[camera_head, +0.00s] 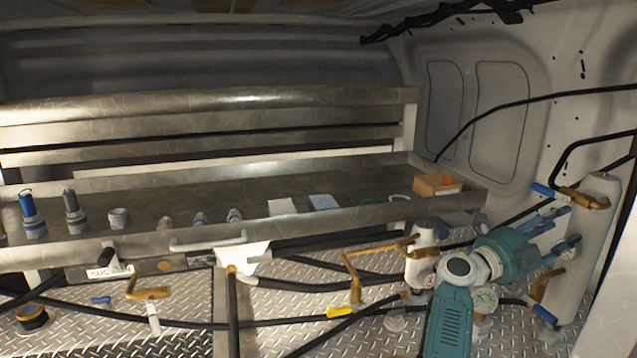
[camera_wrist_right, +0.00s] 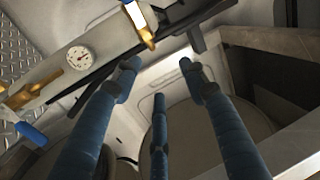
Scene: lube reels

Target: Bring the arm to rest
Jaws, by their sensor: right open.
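My right arm, teal and grey, rises from the bottom right of the head view. Its right gripper (camera_head: 566,228) has blue fingers pointing right, in front of the van's side wall. The fingers are spread apart with nothing between them. In the right wrist view the blue fingers of the gripper (camera_wrist_right: 158,78) reach up into the picture, apart and empty. My left gripper is in neither view.
A metal shelf tray (camera_head: 330,222) carries blue-capped fittings (camera_head: 30,215), an orange-brown box (camera_head: 437,186) and small items. A white cylinder (camera_head: 583,245) with a brass, blue-handled valve (camera_head: 570,196) stands close to the gripper. Black hoses cross the tread-plate floor. The wrist view shows a pressure gauge (camera_wrist_right: 79,57).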

